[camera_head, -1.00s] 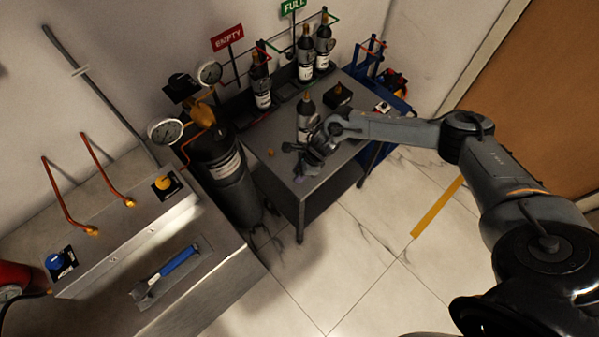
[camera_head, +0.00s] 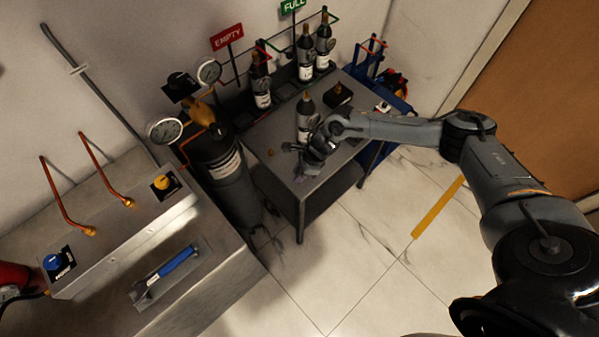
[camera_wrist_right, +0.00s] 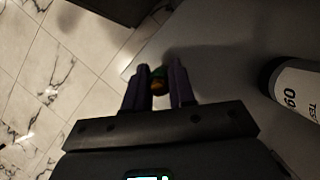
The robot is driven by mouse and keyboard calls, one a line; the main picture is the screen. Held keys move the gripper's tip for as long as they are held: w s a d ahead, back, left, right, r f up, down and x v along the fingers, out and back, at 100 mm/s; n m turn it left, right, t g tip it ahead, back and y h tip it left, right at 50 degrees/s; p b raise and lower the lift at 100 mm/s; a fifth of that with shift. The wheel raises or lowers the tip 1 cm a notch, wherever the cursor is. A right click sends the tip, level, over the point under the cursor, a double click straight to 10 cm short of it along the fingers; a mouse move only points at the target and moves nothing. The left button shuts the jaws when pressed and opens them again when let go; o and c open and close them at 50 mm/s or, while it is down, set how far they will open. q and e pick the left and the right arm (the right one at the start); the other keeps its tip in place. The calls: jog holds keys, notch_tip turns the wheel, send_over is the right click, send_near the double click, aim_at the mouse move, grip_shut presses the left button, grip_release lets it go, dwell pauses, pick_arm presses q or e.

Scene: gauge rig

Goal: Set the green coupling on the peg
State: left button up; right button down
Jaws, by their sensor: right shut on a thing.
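My right gripper (camera_head: 288,148) is over the front part of the metal table, beside a dark bottle (camera_head: 305,122) standing there. In the right wrist view, my right gripper (camera_wrist_right: 159,82) is shut on a small green and brass-coloured piece, the green coupling (camera_wrist_right: 158,76), mostly hidden between the fingers. I cannot make the coupling out in the head view. A black block with a small brass-coloured top (camera_head: 338,93) sits further back on the table. A small brass-coloured piece (camera_head: 271,153) is left of the gripper. I cannot tell which is the peg. My left gripper is out of view.
Several bottles stand in the rack behind, under the EMPTY (camera_head: 227,37) and FULL signs. A large dark cylinder with gauges (camera_head: 222,165) stands left of the table. A labelled bottle (camera_wrist_right: 298,95) is close on the right in the wrist view. A blue-handled tool (camera_head: 178,260) lies on the left bench.

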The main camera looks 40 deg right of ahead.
jog(key=shift+f+b, duration=0.25)
jog(key=shift+b, duration=0.05)
jog(key=shift+f+b, duration=0.7)
jog(key=shift+f, duration=0.05)
jog(key=shift+f+b, duration=0.3)
jog(key=shift+b, duration=0.05)
dwell(0.5)
jog(key=c, duration=0.5)
grip_release()
jog(key=shift+c, duration=0.2)
jog(key=v, duration=1)
jog(key=shift+r+p, duration=0.35)
jog(key=shift+s, duration=0.15)
